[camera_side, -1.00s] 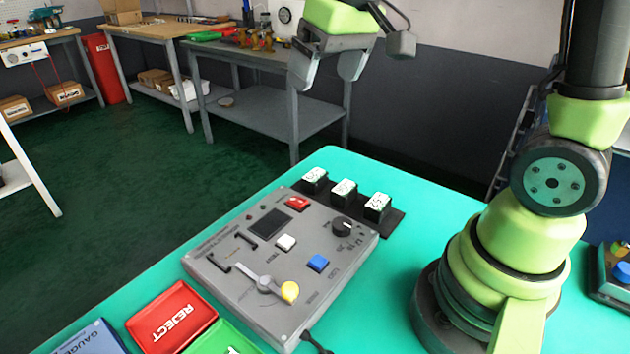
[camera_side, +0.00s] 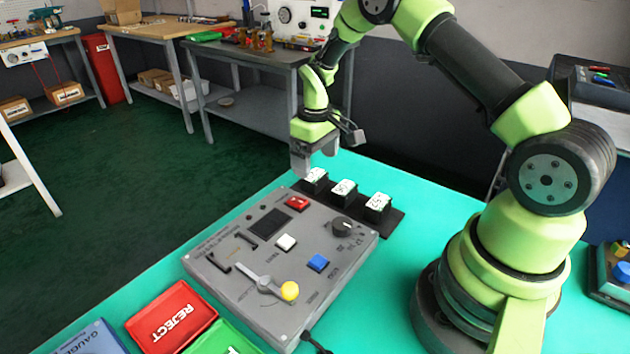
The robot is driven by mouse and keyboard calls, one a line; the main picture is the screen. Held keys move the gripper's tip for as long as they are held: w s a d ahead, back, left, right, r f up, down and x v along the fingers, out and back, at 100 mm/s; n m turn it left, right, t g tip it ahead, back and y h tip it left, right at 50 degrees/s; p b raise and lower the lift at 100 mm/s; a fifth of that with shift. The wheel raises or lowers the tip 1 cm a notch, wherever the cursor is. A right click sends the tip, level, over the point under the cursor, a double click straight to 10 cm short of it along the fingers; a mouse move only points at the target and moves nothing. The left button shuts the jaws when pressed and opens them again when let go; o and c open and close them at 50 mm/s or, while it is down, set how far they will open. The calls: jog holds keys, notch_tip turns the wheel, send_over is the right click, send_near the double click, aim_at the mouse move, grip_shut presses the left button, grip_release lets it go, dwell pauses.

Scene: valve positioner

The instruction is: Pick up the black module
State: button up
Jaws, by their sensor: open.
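Three black modules with white labelled tops stand in a row on a dark strip behind the grey panel: a left one (camera_side: 315,179), a middle one (camera_side: 344,193) and a right one (camera_side: 377,206). My gripper (camera_side: 314,168) points down, open, at the left module. Its fingers are close to that module's top, one to the left and one behind. I cannot tell whether they touch it. The middle and right modules stand clear of the fingers.
The grey panel (camera_side: 225,263) carries a yellow-tipped lever (camera_side: 289,291), a black knob (camera_side: 342,227) and coloured buttons. A red REJECT tray (camera_side: 171,318) and a green tray (camera_side: 225,340) lie at the front left. The teal table (camera_side: 440,208) is bare right of the modules.

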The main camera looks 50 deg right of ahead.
aim_at(315, 175)
jog(key=f, duration=0.5)
jog(key=shift+w+d, duration=0.2)
jog(key=shift+w, duration=0.05)
jog(key=c, duration=1.1)
